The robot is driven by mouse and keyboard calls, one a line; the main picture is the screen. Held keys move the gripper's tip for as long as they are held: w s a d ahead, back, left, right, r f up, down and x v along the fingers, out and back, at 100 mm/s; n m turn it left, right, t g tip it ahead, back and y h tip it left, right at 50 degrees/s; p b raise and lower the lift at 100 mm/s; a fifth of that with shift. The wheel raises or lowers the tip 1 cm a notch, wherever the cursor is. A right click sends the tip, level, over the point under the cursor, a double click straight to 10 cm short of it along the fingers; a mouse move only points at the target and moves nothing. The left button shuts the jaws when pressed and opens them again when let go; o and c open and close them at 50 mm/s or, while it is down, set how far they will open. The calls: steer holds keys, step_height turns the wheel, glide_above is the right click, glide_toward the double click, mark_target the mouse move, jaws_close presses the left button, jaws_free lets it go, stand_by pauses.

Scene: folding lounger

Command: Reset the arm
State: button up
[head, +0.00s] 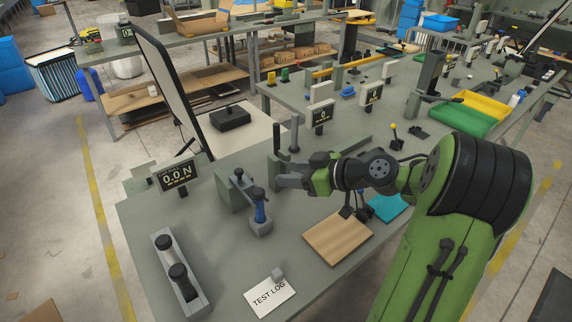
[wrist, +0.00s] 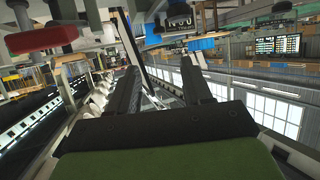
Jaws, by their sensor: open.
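My green arm (head: 455,230) reaches in from the right of the head view, bent over the grey bench. My gripper (head: 278,180) points left above the bench, beside a stand with a black upright handle. In the wrist view my gripper (wrist: 162,68) shows two dark fingers spread apart, with nothing seen held between them. The wrist picture appears upside down, with roof windows (wrist: 275,108) low in it. A dark-framed upright panel (head: 170,85) and a pale flat panel (head: 250,132) with a black box (head: 231,118) on it stand behind the gripper.
A force display (head: 176,174) and a grey block with black knobs (head: 180,275) are at left. A wooden board (head: 338,238) and a test log sheet (head: 270,298) lie in front. Yellow and green trays (head: 470,112) are at right.

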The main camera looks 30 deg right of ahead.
steer(key=s+a+r+m+g+h+p, duration=0.1)
steer(key=s+a+r+g+h+p, duration=0.25)
steer(key=s+a, duration=0.7)
steer(key=s+r+m+g+h+p, duration=0.1)
steer(key=s+m+h, duration=0.3)
steer(key=s, duration=0.9)
steer(key=shift+s+r+m+g, duration=0.35)
steer(key=shift+r+m+g, duration=0.25)
steer(key=shift+m, duration=0.3)
steer(key=shift+d, duration=0.1)
